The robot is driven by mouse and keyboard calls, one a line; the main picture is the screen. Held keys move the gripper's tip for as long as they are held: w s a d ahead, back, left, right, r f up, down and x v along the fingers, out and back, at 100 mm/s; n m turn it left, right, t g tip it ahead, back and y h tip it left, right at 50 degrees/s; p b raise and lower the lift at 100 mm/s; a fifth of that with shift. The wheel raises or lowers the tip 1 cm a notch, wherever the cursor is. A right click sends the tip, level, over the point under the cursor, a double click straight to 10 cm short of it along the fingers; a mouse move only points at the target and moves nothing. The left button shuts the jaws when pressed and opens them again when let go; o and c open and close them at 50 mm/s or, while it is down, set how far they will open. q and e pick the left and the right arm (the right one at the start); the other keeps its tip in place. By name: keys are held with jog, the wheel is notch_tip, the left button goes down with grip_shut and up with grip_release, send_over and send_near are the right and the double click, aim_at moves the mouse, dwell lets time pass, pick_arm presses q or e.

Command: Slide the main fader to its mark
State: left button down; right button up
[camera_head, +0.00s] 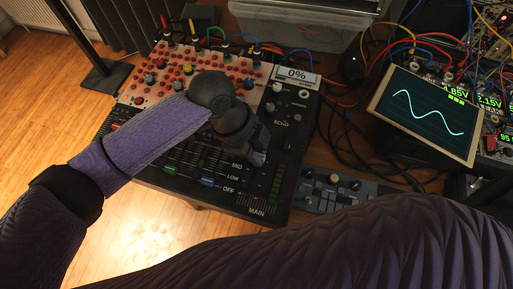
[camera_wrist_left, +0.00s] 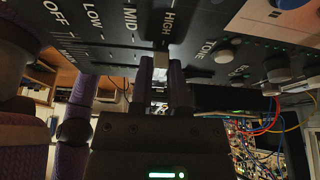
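The black mixer console (camera_head: 213,198) stands on the table in the head view. Its main fader track is by the MAIN label, beside the marks OFF, LOW and MID; HIGH is hidden there. My left gripper (camera_head: 257,157) reaches over the upper part of that track and hides the main fader. In the left wrist view, my left gripper's fingers (camera_wrist_left: 161,76) are close together near the HIGH mark (camera_wrist_left: 167,23). My right gripper is not in view.
A small screen (camera_head: 297,75) on the console reads 0%. Other faders (camera_head: 207,182) and knobs lie left of the track. A small grey control box (camera_head: 345,189), cables and a monitor (camera_head: 427,113) are to the right.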

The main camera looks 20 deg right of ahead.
aim_at(250, 199)
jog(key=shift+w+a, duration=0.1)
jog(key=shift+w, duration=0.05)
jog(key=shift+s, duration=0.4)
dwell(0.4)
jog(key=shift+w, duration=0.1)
pick_arm(q)
jog(key=shift+r, duration=0.1)
jog(key=s+a+p, duration=0.1)
jog(key=p, duration=0.1)
jog(key=s+a+p, duration=0.1)
jog(key=p, duration=0.1)
jog(key=shift+s+r, duration=0.3)
jog(key=shift+r, duration=0.1)
jog(key=s+p, duration=0.1)
jog(key=s+a+p, duration=0.2)
jog(key=shift+s+a+f, duration=0.15)
jog(key=shift+s+f, duration=0.25)
jog(key=shift+s, duration=0.05)
jog(key=shift+f, duration=0.1)
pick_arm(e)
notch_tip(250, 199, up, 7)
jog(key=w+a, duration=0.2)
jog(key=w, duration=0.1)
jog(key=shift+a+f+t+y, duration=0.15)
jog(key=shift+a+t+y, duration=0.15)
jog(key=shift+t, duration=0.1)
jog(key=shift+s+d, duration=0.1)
